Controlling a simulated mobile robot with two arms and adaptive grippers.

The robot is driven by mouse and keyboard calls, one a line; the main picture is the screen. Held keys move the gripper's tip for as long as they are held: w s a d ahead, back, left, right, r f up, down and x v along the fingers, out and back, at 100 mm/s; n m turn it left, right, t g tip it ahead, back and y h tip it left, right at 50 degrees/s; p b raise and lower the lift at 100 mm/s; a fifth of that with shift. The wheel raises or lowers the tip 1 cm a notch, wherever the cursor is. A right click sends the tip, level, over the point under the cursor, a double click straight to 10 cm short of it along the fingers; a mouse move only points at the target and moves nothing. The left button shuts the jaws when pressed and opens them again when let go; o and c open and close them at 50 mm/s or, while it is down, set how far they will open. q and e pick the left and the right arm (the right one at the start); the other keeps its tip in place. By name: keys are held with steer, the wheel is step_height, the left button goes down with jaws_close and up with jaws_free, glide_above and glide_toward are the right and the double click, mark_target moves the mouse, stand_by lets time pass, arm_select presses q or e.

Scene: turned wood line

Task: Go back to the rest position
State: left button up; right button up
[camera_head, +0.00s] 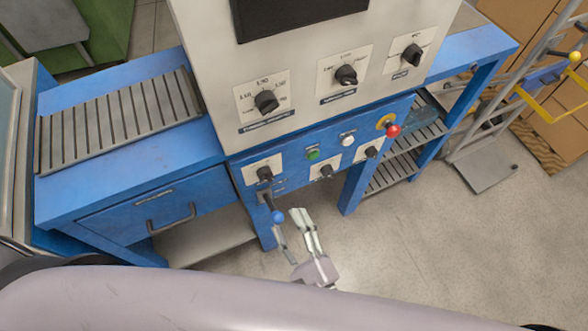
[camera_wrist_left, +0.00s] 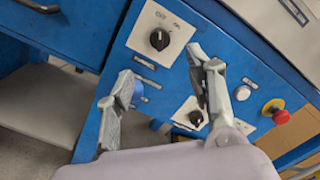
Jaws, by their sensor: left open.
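My left gripper (camera_head: 288,228) is in front of the lower blue panel of the machine (camera_head: 330,135), with its two grey fingers apart and nothing held between them. The left wrist view also shows the open fingers (camera_wrist_left: 163,78), with the blue panel behind them. A lever with a blue ball (camera_head: 278,217) hangs from the panel, close to the left finger in the head view. In the left wrist view its blue ball (camera_wrist_left: 137,93) is partly hidden behind the left finger; I cannot tell whether they touch. My right gripper is not in view.
The panel carries black knobs (camera_head: 265,174), a green button (camera_head: 312,154), a white button (camera_head: 347,140) and a red knob (camera_head: 393,131). A drawer (camera_head: 140,215) is at left. A hand truck (camera_head: 490,165) stands at right. The floor (camera_head: 430,240) at lower right is clear.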

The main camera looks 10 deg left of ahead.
arm_select(q)
steer(key=s+a+f+n+g+h, duration=0.2)
steer(key=a+f+n+g, duration=0.2)
steer(key=a+n+g, duration=0.3)
steer(key=s+a+f+n+g+h, duration=0.2)
steer(key=a+f+n+g, duration=0.3)
steer(key=a, duration=0.5)
step_height(320, 180, up, 8)
steer(key=d+n+h, duration=0.1)
steer(key=n+h, duration=0.5)
step_height(320, 180, down, 26)
steer(key=s+a+f+g, duration=0.2)
steer(key=s+f, duration=1.4)
steer(key=s, duration=0.1)
steer(key=shift+s+a, duration=0.2)
steer(key=shift+a, duration=0.15)
